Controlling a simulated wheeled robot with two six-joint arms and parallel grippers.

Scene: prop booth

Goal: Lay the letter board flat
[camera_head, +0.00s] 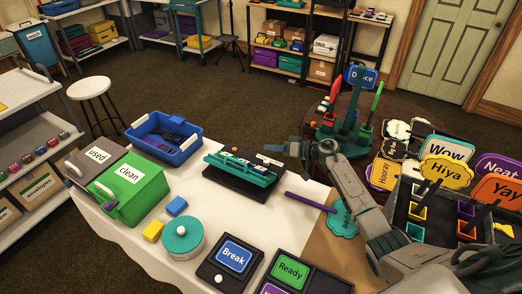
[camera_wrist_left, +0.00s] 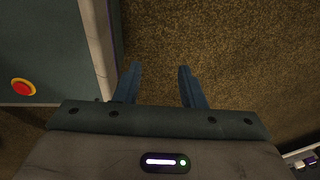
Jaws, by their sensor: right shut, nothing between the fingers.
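A dark board-like piece with teal bars (camera_head: 241,169) lies on the white-covered table in the head view. It looks most like the letter board, but its face is too small to read, and I cannot tell whether it is flat or slightly tilted. My right gripper (camera_head: 275,148) is shut and empty, just beyond the right part of this piece. The picture does not settle whether they touch. My left gripper (camera_wrist_left: 158,84) is open and empty over brown carpet in the left wrist view. It is outside the head view.
A blue bin (camera_head: 163,137), a green "clean" box (camera_head: 131,188), a round teal-lidded tin (camera_head: 182,238) and a "Break" panel (camera_head: 230,261) surround the piece. A purple-handled teal paddle (camera_head: 342,219) lies to its right. Word signs (camera_head: 447,172) crowd the right side.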

